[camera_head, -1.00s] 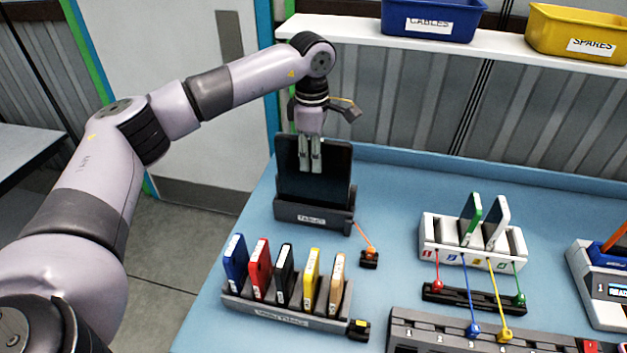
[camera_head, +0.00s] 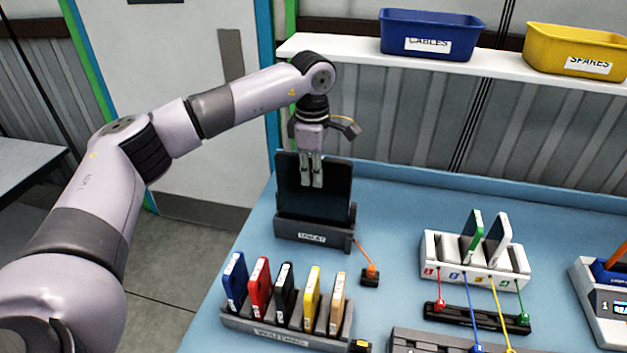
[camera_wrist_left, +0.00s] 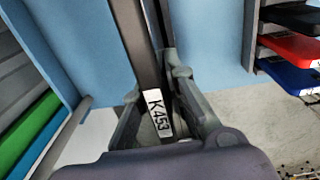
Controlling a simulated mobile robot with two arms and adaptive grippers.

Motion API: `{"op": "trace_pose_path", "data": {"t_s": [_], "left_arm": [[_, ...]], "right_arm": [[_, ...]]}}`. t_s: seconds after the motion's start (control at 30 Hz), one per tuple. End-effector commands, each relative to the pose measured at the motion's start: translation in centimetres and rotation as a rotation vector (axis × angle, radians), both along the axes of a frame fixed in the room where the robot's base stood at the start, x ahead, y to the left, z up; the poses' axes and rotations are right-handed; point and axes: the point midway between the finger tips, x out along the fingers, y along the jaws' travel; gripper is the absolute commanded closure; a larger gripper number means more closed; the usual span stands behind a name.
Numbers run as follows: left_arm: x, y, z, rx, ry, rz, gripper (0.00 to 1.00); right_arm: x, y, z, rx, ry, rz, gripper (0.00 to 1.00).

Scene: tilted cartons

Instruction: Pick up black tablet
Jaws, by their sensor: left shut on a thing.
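The black tablet (camera_head: 336,193) stands upright in the dark grey dock (camera_head: 288,228) at the back left of the table. The dock's front label seems to read TABLET. In the left wrist view, a dark slab-like edge with a white label K453 (camera_wrist_left: 159,112) lies between the fingers. The tablet's lower part is hidden in the dock. My right gripper is not in view.
A rack of colored cartridges (camera_head: 285,337) stands in front of the dock. A small black block on an orange cord (camera_head: 370,277) lies right of it. A white rack (camera_head: 430,268) with cables is further right. A shelf (camera_head: 345,54) with blue and yellow bins runs above the back.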

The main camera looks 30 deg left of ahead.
Motion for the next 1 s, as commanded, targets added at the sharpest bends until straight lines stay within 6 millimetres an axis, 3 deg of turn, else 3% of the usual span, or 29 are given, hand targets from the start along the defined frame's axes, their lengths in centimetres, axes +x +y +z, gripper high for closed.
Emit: {"op": "trace_pose_path", "data": {"t_s": [0.23, 0.5, 1.0], "left_arm": [[0.1, -0.1, 2.7, -0.003, -0.011, 0.000, 1.00], [-0.4, -0.2, 7.1, -0.004, -0.009, -0.001, 1.00], [-11.2, -2.9, 6.8, -0.001, -0.008, -0.003, 1.00]], "right_arm": [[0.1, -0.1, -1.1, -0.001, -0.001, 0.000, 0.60], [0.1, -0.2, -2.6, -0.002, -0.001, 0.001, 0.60], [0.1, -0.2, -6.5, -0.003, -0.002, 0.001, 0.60]]}}
